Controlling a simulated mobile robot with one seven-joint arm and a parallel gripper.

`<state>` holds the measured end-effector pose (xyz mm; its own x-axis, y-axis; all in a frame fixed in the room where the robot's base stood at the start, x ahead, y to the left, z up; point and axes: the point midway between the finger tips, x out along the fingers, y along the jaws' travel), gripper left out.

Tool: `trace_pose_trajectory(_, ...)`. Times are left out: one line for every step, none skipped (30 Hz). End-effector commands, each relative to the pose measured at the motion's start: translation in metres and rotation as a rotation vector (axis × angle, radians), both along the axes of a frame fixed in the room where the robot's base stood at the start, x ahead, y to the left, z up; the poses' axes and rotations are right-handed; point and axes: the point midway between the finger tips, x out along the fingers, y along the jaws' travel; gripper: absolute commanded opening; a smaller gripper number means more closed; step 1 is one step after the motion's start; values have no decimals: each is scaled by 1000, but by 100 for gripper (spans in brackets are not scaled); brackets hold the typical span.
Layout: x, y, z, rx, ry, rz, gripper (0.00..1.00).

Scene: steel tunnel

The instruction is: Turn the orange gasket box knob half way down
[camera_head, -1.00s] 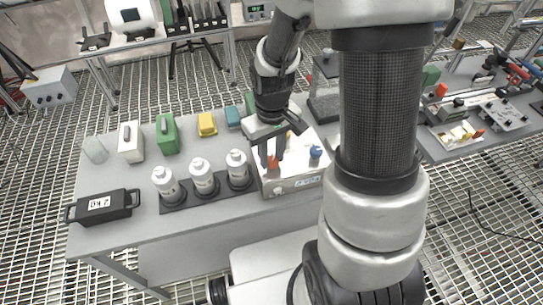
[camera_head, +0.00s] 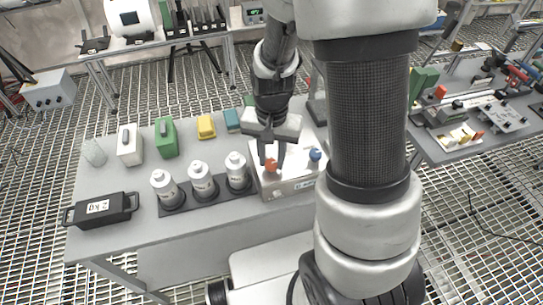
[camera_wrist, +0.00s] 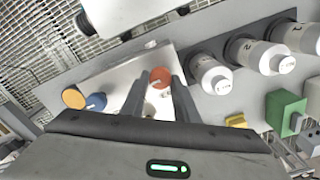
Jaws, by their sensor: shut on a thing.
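The gasket box (camera_head: 284,187) is a white box on the grey table, with its knobs on top. Its orange knob (camera_head: 271,164) is at the left part of the top and a blue knob (camera_head: 315,155) is to the right. My gripper (camera_head: 272,158) points down, with its fingers on either side of the orange knob, closed on it. In the wrist view the orange knob (camera_wrist: 160,77) shows between the two fingertips (camera_wrist: 159,86). The blue knob (camera_wrist: 96,101) and a yellow-orange round part (camera_wrist: 74,97) show to the left there. The fingers partly hide the box top.
Several white bottles (camera_head: 202,180) stand in a dark rack just left of the box. A black 2 kg case (camera_head: 100,208) lies at the table's left. Green (camera_head: 166,138) and yellow (camera_head: 206,126) blocks stand behind. A second table with tools (camera_head: 470,130) is at the right.

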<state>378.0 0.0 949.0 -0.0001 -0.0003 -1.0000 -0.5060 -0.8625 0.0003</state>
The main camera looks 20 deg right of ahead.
Motion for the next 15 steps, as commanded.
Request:
trace_pose_trajectory(-1,0,1,0,2,-15,5)
trace_pose_trajectory(-1,0,1,0,2,-24,5)
trace_pose_trajectory(-1,0,1,0,2,-33,5)
trace_pose_trajectory(-1,0,1,0,2,-38,5)
trace_pose_trajectory(-1,0,0,0,2,-43,5)
trace_pose_trajectory(-1,0,0,0,2,-49,5)
trace_pose_trajectory(-1,0,0,0,2,-53,5)
trace_pose_trajectory(-1,0,0,0,2,-55,5)
trace_pose_trajectory(-1,0,0,0,2,-58,5)
trace_pose_trajectory(-1,0,0,0,2,-59,5)
trace_pose_trajectory(-1,0,0,0,2,-60,5)
trace_pose_trajectory(-1,0,0,0,2,-60,5)
trace_pose_trajectory(-1,0,0,0,2,-60,5)
trace_pose_trajectory(-1,0,0,0,2,-60,5)
trace_pose_trajectory(-1,0,0,0,2,-60,5)
